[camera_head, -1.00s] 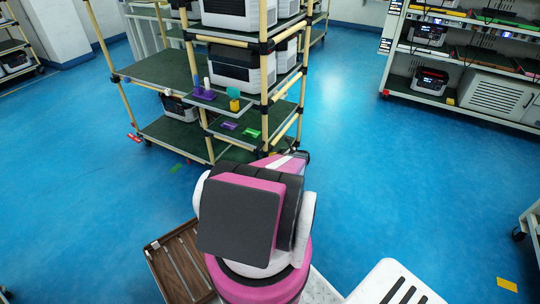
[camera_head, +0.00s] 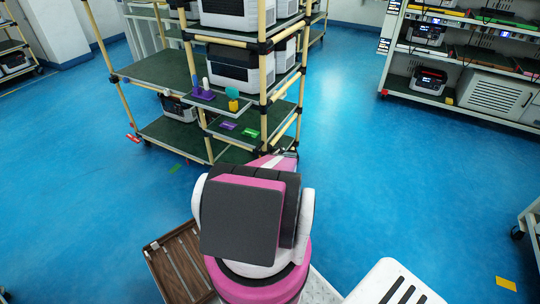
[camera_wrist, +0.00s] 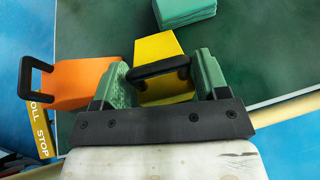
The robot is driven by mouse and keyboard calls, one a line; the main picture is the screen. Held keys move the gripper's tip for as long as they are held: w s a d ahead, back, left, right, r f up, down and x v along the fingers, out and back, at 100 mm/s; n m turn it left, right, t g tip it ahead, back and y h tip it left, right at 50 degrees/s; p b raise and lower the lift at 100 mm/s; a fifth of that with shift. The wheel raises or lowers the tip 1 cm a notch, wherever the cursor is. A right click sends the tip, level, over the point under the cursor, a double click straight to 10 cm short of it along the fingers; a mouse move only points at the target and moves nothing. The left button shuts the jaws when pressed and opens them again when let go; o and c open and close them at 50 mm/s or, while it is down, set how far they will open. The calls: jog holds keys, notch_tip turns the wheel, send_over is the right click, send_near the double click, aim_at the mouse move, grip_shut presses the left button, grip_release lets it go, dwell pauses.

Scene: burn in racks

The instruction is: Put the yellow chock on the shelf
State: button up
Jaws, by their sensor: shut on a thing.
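The yellow chock (camera_wrist: 157,50) is in the middle of the wrist view, a wedge-like block with a black handle. My gripper (camera_wrist: 157,80) has its green fingers on either side of the handle and is shut on the chock. An orange chock (camera_wrist: 85,85) with a black handle is just left of the left finger. The dark green shelf surface (camera_wrist: 240,60) lies behind and below the yellow chock. I cannot tell whether the chock touches it. In the head view my arm hides the gripper and both chocks.
A green block (camera_wrist: 185,10) is on the shelf surface at the top of the wrist view. A yellow label (camera_wrist: 43,130) is at lower left. In the head view, the rack's pale posts (camera_head: 263,55) stand ahead.

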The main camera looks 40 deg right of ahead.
jog(key=shift+f, duration=0.1)
jog(key=o, duration=1.1)
jog(key=v, duration=1.2)
jog(key=shift+r, duration=0.25)
